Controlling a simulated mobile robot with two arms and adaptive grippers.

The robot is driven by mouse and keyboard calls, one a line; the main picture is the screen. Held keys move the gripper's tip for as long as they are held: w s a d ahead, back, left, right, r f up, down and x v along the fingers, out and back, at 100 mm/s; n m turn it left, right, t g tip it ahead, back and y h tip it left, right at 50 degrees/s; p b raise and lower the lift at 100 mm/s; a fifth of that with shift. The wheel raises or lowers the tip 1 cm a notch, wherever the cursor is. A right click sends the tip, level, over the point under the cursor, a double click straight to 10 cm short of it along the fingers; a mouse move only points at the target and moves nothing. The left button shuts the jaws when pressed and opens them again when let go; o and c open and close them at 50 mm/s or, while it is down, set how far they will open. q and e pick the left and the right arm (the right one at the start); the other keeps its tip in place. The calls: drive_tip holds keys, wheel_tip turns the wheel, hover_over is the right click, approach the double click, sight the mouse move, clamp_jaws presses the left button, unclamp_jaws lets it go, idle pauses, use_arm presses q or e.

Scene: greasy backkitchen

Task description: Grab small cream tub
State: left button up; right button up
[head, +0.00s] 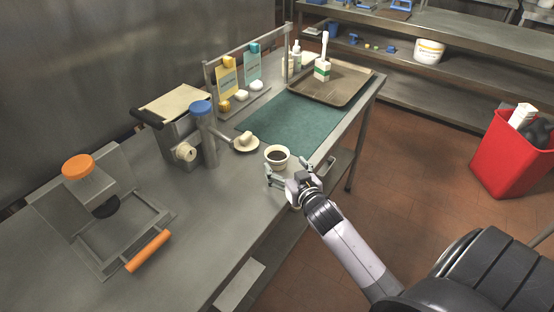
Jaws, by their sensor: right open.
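A small cream tub (277,152) with dark contents stands upright on the steel table, by the near edge of the green mat. My right gripper (287,171) is open and comes in from the lower right. Its two fingers are spread on the near side of the tub, one towards the tub's left and one towards its right. The tub's lower near side is close to the fingers; I cannot tell whether they touch it. My left gripper is not in view.
A grey-and-blue machine (203,135) and an orange-handled press (120,240) stand further left. A red bin (505,155) stands right.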

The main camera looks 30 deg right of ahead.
sight(277, 159)
drive_tip(key=x, duration=0.5)
drive_tip(key=shift+a+r+p, duration=0.1)
drive_tip(key=shift+p, duration=0.3)
drive_tip(key=c, duration=1.3)
